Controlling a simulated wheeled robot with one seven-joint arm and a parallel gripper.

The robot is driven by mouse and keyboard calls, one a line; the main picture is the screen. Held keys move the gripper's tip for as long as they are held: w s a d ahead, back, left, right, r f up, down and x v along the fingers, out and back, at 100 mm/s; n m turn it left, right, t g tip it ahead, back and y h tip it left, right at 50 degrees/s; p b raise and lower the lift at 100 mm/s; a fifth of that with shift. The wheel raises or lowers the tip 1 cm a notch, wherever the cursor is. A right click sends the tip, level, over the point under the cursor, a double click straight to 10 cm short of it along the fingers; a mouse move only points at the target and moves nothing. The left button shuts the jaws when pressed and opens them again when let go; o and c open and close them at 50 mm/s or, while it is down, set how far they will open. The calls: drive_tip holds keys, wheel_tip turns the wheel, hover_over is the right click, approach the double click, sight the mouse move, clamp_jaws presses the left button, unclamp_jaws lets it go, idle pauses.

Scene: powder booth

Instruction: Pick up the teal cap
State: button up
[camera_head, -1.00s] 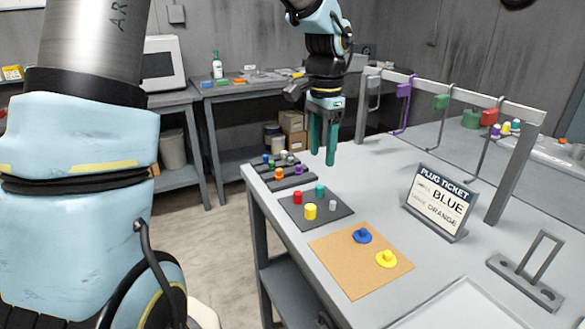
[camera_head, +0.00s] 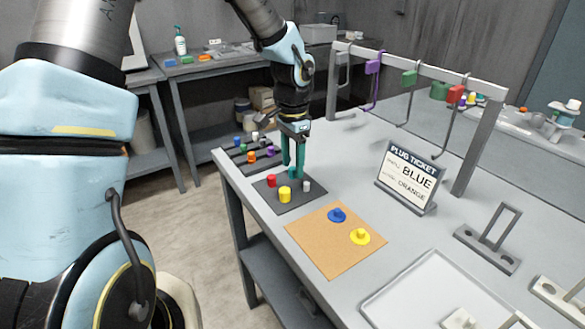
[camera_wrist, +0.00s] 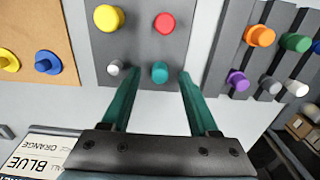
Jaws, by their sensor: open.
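The teal cap (camera_wrist: 159,72) stands on the dark grey mat (camera_wrist: 138,52), in the wrist view just beyond and between my fingertips. In the head view the teal cap (camera_head: 292,171) is partly hidden by my gripper (camera_head: 293,170). My gripper (camera_wrist: 158,85) is open, its two teal fingers pointing down at the cap with nothing held between them.
A dark rack (camera_head: 246,148) with several coloured plugs lies beside the mat. An orange-brown board (camera_head: 325,249) holds a blue and a yellow knobbed piece. A plug ticket sign (camera_head: 409,180) stands to the right, under a rail with hooks (camera_head: 420,66).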

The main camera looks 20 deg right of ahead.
drive_tip(key=shift+f, duration=0.35)
drive_tip(key=shift+c, duration=0.3)
clamp_jaws()
